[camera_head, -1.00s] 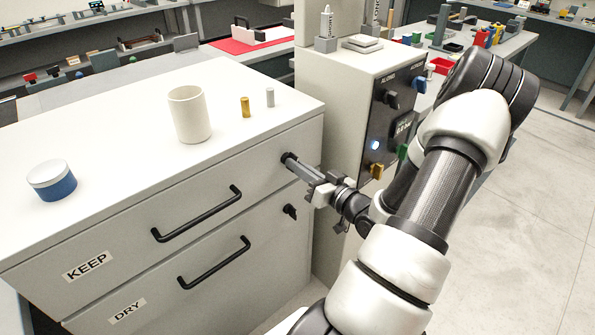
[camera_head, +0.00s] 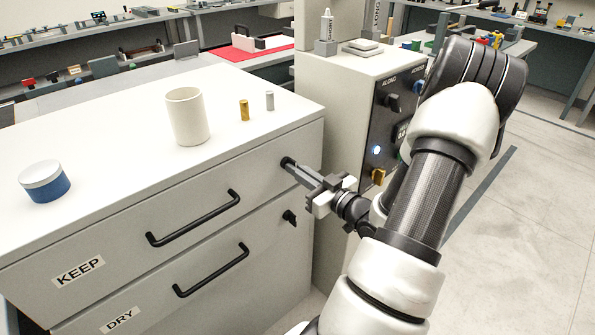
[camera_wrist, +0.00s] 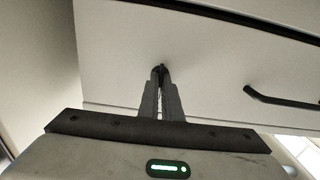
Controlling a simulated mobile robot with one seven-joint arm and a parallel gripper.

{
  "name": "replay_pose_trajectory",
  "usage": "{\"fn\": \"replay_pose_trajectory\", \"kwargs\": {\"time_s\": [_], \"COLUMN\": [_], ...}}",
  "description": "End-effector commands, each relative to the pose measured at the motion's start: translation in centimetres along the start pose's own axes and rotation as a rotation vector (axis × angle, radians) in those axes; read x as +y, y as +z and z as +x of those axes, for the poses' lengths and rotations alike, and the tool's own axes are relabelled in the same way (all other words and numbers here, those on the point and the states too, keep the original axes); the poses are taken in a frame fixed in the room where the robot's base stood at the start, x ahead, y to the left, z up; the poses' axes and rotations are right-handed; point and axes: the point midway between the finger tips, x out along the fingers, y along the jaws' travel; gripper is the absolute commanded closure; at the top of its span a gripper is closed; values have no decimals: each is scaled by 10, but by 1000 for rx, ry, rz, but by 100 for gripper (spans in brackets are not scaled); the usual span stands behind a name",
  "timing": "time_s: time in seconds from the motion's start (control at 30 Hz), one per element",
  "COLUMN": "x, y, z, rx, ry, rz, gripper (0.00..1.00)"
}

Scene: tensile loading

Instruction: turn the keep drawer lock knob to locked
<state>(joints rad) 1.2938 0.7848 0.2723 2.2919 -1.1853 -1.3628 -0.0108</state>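The KEEP drawer (camera_head: 220,195) is the upper drawer of the white cabinet and looks closed. Its lock knob (camera_head: 286,162) is small and black, near the right end of the front. My gripper (camera_head: 292,168) reaches it from the right, with its fingertips at the knob. In the wrist view my gripper (camera_wrist: 161,80) has its two fingers close together, with the dark knob (camera_wrist: 162,68) between the tips. The fingers hide most of the knob, so I cannot read its angle.
The KEEP handle (camera_head: 195,220) lies left of the knob. The DRY drawer's black knob (camera_head: 290,217) is just below my gripper. A control unit (camera_head: 340,120) stands close on the right. A white cup (camera_head: 187,117) and small cylinders stand on the cabinet top.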

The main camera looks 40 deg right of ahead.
Motion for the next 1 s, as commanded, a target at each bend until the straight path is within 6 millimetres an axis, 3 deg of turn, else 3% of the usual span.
{"fn": "replay_pose_trajectory", "kwargs": {"time_s": [0.13,0.27,0.67,0.77,1.0], "x": [0,0,1,1,2], "y": [0,0,0,0,-1], "z": [0,0,-6,-20,-77], "rx": [-1,-1,-2,-2,-3], "ry": [0,0,1,2,5], "rz": [-2,-2,-1,0,1], "gripper": [100,77,77,77,77]}}
